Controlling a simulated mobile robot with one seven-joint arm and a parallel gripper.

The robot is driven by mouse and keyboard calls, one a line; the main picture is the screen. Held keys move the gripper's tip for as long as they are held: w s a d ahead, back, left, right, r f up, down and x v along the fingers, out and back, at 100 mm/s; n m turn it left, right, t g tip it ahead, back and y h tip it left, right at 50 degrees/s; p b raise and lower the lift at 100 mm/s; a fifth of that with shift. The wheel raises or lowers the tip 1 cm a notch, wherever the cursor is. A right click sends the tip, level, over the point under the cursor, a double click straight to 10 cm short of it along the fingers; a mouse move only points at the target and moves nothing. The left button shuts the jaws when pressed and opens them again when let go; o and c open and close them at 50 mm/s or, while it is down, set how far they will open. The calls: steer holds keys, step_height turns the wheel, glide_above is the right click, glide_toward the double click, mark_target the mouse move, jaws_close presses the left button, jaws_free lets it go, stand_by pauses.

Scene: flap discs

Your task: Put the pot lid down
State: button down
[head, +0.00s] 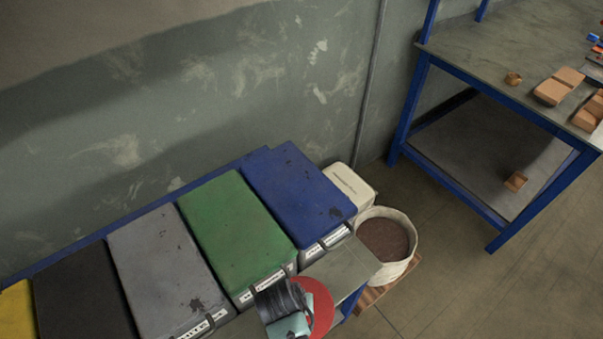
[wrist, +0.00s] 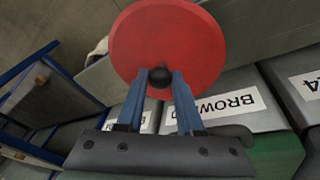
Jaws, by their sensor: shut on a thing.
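The pot lid is a red round disc with a dark knob. In the wrist view the red lid (wrist: 165,35) fills the top middle. My gripper (wrist: 160,84) is shut on its dark knob (wrist: 160,76), one blue finger on each side. In the head view the lid (head: 319,304) shows at the bottom middle, partly hidden behind my gripper (head: 300,308). It is in front of the green bin and over the near edge of a bare grey surface (head: 345,268). I cannot tell whether the lid touches anything beneath.
Labelled bins with blue (head: 297,190), green (head: 232,225), grey (head: 165,270) and black (head: 85,290) tops stand along the wall. A pale bucket with brown contents (head: 398,270) and a cream container (head: 348,184) stand right of them. A blue-legged workbench (head: 480,55) holds wooden blocks (head: 551,92).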

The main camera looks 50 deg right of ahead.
steer(key=shift+x, duration=1.8)
steer(key=c, duration=0.5)
jaws_free()
steer(key=shift+f, duration=0.1)
steer(key=shift+c, duration=0.2)
steer(key=p+v, duration=0.1)
steer(key=v, duration=1.1)
